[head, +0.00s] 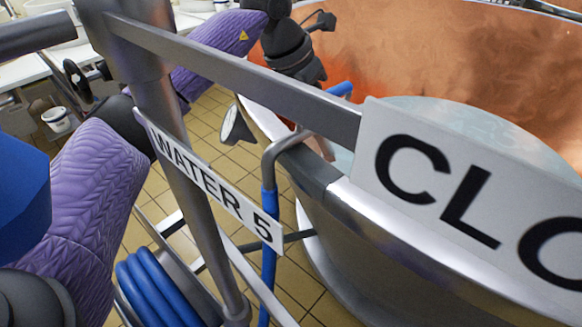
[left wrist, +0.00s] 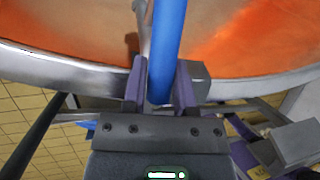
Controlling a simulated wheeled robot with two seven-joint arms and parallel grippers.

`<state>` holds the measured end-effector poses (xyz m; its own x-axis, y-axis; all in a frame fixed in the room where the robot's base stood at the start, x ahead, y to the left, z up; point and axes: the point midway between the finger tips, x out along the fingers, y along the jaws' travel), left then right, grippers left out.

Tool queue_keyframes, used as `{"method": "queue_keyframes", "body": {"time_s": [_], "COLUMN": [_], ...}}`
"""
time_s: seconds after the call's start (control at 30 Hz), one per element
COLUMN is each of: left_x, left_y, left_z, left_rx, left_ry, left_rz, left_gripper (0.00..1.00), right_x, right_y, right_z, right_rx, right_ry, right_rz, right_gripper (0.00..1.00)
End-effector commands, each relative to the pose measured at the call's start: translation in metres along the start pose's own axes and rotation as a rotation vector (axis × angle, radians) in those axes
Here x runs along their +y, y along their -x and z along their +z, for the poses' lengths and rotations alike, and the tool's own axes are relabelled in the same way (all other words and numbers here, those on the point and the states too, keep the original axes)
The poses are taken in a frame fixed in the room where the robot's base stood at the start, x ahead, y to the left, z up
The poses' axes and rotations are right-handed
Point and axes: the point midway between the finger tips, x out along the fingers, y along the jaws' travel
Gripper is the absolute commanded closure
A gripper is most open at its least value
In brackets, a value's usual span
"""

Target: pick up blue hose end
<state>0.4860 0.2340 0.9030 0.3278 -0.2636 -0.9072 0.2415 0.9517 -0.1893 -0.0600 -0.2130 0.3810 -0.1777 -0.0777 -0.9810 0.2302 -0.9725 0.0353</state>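The blue hose end (head: 342,89) shows over the rim of the copper vat in the head view, just right of and below my left gripper (head: 312,72). In the left wrist view the blue hose (left wrist: 167,45) runs between the two fingers of my left gripper (left wrist: 161,80), nearly filling the gap. Whether the fingers press on it I cannot tell. The hose's lower part (head: 268,215) hangs outside the vat, below a bent metal pipe (head: 280,150). My right gripper is not in view.
The copper vat (head: 420,45) with a steel rim fills the right side. A metal post (head: 185,170) and crossbar (head: 235,75) stand in front, with a "WATER 5" sign (head: 215,185) and a "CLO..." sign (head: 470,190). Coiled blue hose (head: 150,290) lies low left. Tiled floor is below.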

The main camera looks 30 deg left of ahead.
Motion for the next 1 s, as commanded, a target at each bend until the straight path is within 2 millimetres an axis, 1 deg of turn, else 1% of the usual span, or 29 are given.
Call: {"method": "queue_keyframes", "body": {"time_s": [0.03,0.13,0.47,0.57,0.67,0.8,0.9,1.0], "left_x": [0.000,0.000,0.000,-0.001,-0.005,-0.013,-0.017,-0.019], "left_y": [0.000,0.000,0.000,0.005,0.023,0.058,0.077,0.089], "left_z": [0.000,0.000,0.000,0.002,0.009,0.023,0.032,0.037], "left_rx": [0.000,0.000,-0.001,-0.002,-0.006,-0.008,-0.008,-0.005], "left_ry": [0.000,0.000,0.000,0.000,-0.002,-0.002,-0.002,-0.001], "left_rz": [0.000,0.000,-0.001,-0.001,-0.001,-0.001,-0.001,-0.001], "left_gripper": [0.78,0.99,1.00,1.00,1.00,1.00,1.00,1.00], "right_x": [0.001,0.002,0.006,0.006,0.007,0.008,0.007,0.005], "right_y": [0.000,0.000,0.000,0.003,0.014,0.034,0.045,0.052], "right_z": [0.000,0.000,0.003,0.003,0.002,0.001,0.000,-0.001], "right_rx": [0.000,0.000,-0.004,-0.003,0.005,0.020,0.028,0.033], "right_ry": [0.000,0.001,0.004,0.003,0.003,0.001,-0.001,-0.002], "right_rz": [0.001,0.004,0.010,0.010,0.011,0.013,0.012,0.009], "right_gripper": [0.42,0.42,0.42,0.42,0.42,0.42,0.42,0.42]}}
